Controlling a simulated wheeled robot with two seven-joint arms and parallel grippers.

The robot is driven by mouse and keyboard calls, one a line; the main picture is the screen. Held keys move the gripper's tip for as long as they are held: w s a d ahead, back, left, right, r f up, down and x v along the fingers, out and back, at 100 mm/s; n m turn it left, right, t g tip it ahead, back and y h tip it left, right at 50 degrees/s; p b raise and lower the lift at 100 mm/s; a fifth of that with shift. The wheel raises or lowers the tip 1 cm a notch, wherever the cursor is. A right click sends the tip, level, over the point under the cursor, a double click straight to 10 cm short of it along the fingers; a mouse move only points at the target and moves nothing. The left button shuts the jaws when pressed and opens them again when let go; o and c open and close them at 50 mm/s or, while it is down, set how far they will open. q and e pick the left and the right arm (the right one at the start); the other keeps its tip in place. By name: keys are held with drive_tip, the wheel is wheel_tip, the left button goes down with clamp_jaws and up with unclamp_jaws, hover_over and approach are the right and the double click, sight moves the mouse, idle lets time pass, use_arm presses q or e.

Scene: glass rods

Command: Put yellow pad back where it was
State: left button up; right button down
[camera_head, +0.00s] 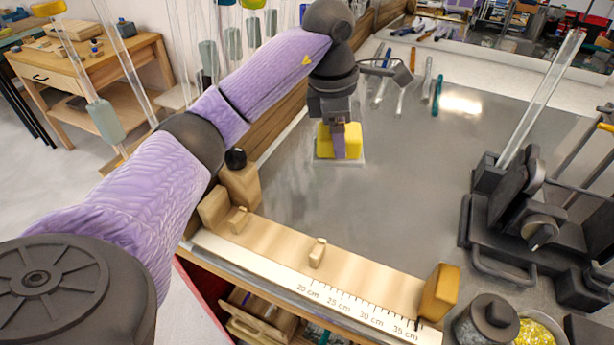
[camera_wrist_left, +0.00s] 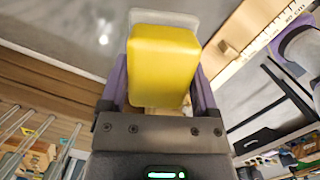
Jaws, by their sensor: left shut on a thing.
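The yellow pad (camera_head: 352,138) is a small block between the fingers of my left gripper (camera_head: 339,142), near the far left part of the grey metal table. In the left wrist view the yellow pad (camera_wrist_left: 162,62) fills the space between the two purple fingers of the left gripper (camera_wrist_left: 160,88). A clear, pale-edged tray or plate (camera_head: 325,158) lies under the pad, and its edge also shows beyond the pad in the wrist view (camera_wrist_left: 150,16). I cannot tell whether the pad touches it. My right gripper is not in view.
A wooden ruler board (camera_head: 275,255) with small blocks runs along the front edge. A dark clamp stand holding a glass rod (camera_head: 540,100) stands at right. Several hand tools (camera_head: 437,95) lie at the back. The table middle (camera_head: 430,190) is clear. Glass rods hang at left.

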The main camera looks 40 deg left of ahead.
use_arm(q)
drive_tip(key=f, duration=0.7)
drive_tip(key=f+b, duration=0.1)
drive_tip(key=f, duration=0.3)
drive_tip(key=shift+s+a+f, duration=0.2)
drive_tip(key=shift+a+f, duration=0.05)
drive_tip(key=shift+f, duration=0.1)
drive_tip(key=o, duration=0.9)
drive_tip(key=shift+r, duration=0.15)
drive_tip(key=r, duration=0.4)
drive_tip(key=a+r, duration=0.1)
drive_tip(key=r, duration=0.3)
drive_tip(key=s+r+p, duration=0.1)
drive_tip(key=r, duration=0.3)
drive_tip(key=shift+a, duration=0.25)
